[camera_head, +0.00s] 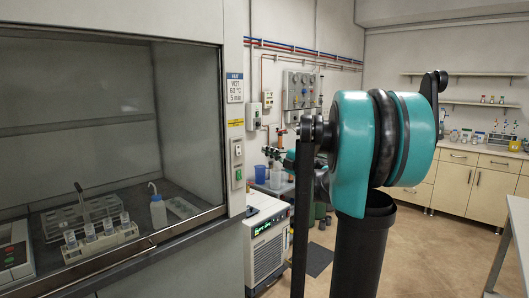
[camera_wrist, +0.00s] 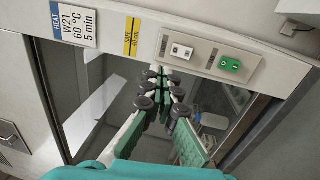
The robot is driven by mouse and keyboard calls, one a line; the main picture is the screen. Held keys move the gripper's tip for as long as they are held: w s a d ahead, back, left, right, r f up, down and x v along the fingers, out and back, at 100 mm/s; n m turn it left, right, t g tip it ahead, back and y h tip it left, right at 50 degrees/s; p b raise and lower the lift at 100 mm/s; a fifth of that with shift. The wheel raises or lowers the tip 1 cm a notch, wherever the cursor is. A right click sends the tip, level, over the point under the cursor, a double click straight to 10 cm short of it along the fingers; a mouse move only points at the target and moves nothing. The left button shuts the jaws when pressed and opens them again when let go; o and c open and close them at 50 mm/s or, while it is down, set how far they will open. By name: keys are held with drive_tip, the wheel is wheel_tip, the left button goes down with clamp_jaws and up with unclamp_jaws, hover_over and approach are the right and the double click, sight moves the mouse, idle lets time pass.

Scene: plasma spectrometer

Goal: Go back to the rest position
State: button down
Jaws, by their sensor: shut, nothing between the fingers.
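My gripper (camera_wrist: 163,78) shows in the wrist view, with its two green and white fingers and black joints side by side. It is shut and holds nothing. It points toward the front of the fume hood, just below a panel with a white switch (camera_wrist: 181,51) and a green switch (camera_wrist: 230,64). I cannot tell how far its tips are from the hood. In the head view my teal and black arm is raised at the centre right, and I cannot make out the gripper's fingers there.
The fume hood (camera_head: 235,80) stands at the left, with a vial rack (camera_head: 105,240) and a wash bottle (camera_head: 158,212) inside. A white chiller unit (camera_head: 268,240) stands beside it. Cabinets (camera_head: 455,180) line the back right. A table (camera_head: 518,225) edges in at the right. Open floor (camera_head: 435,245) lies between.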

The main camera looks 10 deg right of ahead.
drive_tip(key=shift+d, duration=0.1)
drive_tip(key=s+d+f+m+t+h, duration=0.2)
drive_tip(key=d+f+m+t+h, duration=0.15)
drive_tip(key=d+m+h, duration=0.65)
drive_tip(key=s+f+m+g+h, duration=0.4)
drive_tip(key=s+f+m+h, duration=0.25)
drive_tip(key=f+m, duration=0.45)
drive_tip(key=s+a+f+m+g+y, duration=0.1)
drive_tip(key=s+a+f+g, duration=0.2)
drive_tip(key=s+f, duration=0.5)
drive_tip(key=s+a+f+m+g+y, duration=0.1)
drive_tip(key=s+a+f+g, duration=0.3)
drive_tip(key=s+f, duration=0.4)
drive_tip(key=s+a+f+m+g+y, duration=0.2)
drive_tip(key=s+a+f+g+y, duration=0.1)
drive_tip(key=s+f, duration=0.4)
drive_tip(key=shift+s+a+f+g, duration=0.25)
drive_tip(key=shift+s+f+g, duration=0.2)
drive_tip(key=shift+s, duration=0.55)
